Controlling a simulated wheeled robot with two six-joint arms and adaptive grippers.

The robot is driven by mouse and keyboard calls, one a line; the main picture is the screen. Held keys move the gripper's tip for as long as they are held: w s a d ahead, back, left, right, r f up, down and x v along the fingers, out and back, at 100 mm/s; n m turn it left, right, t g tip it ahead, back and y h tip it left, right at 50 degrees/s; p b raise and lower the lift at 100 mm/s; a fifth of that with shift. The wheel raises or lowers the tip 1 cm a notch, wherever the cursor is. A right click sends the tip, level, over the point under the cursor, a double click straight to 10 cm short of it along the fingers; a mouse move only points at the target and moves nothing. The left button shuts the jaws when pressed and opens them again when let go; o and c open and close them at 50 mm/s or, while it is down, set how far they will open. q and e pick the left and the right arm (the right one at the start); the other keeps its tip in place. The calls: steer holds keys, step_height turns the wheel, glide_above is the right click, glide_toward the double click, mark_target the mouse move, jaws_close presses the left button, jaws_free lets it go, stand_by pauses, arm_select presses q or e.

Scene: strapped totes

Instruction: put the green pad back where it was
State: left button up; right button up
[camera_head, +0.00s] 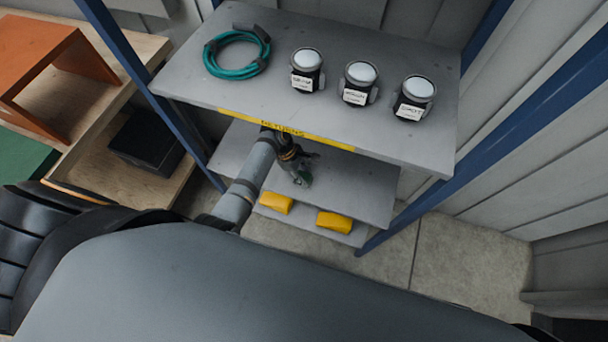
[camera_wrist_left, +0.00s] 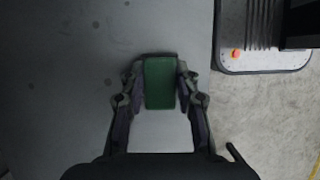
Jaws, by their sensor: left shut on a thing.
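The green pad (camera_wrist_left: 160,83) sits between the two fingers of my left gripper (camera_wrist_left: 161,88) in the left wrist view. The gripper is shut on it. In the head view my left gripper (camera_head: 301,178) is over the middle shelf (camera_head: 350,190) of the rack, and a small part of the green pad (camera_head: 305,178) shows at its tip. Whether the pad touches the shelf cannot be told. My right gripper is in neither view.
Two yellow blocks (camera_head: 334,221) lie on the lowest shelf. Blue posts (camera_head: 510,110) flank the rack. An orange open box (camera_head: 45,60) stands on the wooden bench at left.

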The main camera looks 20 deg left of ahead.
arm_select(q)
steer(key=o, duration=1.1)
steer(key=p+v, duration=0.1)
steer(key=v, duration=0.6)
steer(key=shift+a+r, duration=0.15)
steer(key=shift+r, duration=0.15)
steer(key=shift+f, duration=0.1)
